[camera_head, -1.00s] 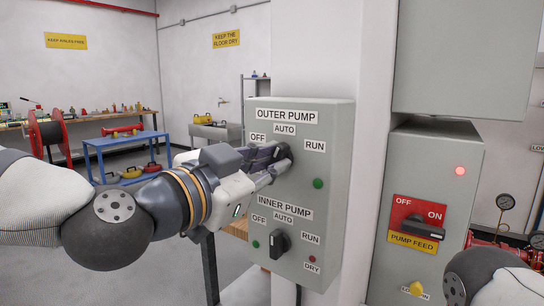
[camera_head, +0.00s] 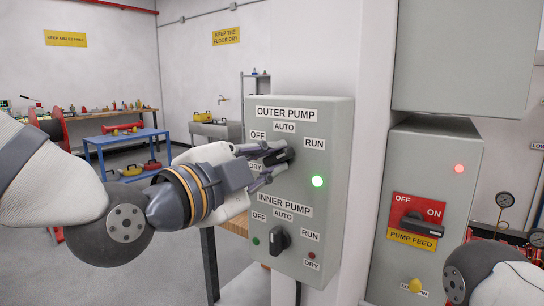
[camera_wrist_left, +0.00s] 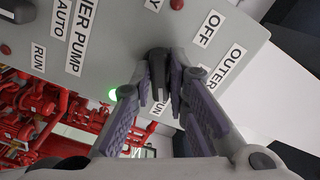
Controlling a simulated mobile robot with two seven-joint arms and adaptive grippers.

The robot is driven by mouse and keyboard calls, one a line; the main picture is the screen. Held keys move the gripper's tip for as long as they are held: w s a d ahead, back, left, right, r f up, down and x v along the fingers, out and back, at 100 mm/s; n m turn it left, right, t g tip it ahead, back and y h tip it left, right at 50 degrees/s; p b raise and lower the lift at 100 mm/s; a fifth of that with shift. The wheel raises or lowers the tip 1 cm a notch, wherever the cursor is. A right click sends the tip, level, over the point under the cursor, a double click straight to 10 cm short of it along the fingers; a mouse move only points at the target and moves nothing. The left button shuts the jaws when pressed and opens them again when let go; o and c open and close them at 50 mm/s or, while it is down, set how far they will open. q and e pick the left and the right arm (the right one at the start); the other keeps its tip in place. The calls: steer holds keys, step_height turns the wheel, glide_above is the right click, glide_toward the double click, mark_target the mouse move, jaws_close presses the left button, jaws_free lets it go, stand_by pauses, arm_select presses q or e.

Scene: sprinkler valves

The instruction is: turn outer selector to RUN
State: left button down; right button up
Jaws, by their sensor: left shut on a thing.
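The outer selector is a black knob (camera_head: 283,157) on the OUTER PUMP part of a grey panel (camera_head: 338,130), with OFF, AUTO and RUN labels around it. My left gripper (camera_head: 270,164) is shut on this knob, one finger on each side. The knob now slants to the right, its end towards the RUN label (camera_head: 314,143). In the left wrist view the dark knob (camera_wrist_left: 158,70) stands between the fingers. The green lamp (camera_head: 317,181) below RUN is lit. My right gripper is not in view; only part of my right arm shows at lower right.
The INNER PUMP knob (camera_head: 279,240) sits just below on the same panel and points up. A PUMP FEED box with a black handle (camera_head: 422,223) stands to the right. A blue table (camera_head: 125,137) and a hose reel are further back at left.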

arm_select(q)
steer(key=c, duration=1.5)
jaws_free()
steer(key=shift+v, duration=3)
steer(key=s+a+f+n+g+y, duration=0.2)
steer(key=f+n, duration=0.2)
steer(key=f, duration=0.7)
steer(key=s+a+f+n+g+y, duration=0.1)
steer(key=a+f+n+g+y, duration=0.15)
steer(key=f, duration=0.75)
steer(key=s+a+f+n+g+y, duration=0.1)
steer(key=s+a+f+n+g, duration=0.2)
steer(key=f, duration=0.8)
steer(key=s+a+f+n+g+y, duration=0.1)
steer(key=s+a+f+n+g, duration=0.1)
steer(key=s+f, duration=0.4)
steer(key=s+a+f+n+g+y, duration=0.2)
steer(key=s+a+f+n, duration=0.3)
steer(key=s, duration=0.6)
steer(key=s+a+f+n+g+y, duration=0.2)
steer(key=s+a+f+n+g, duration=0.1)
steer(key=s+f, duration=0.5)
steer(key=shift+s+a+n+g, duration=0.4)
steer(key=shift+a+g, duration=0.25)
steer(key=shift+g, duration=0.1)
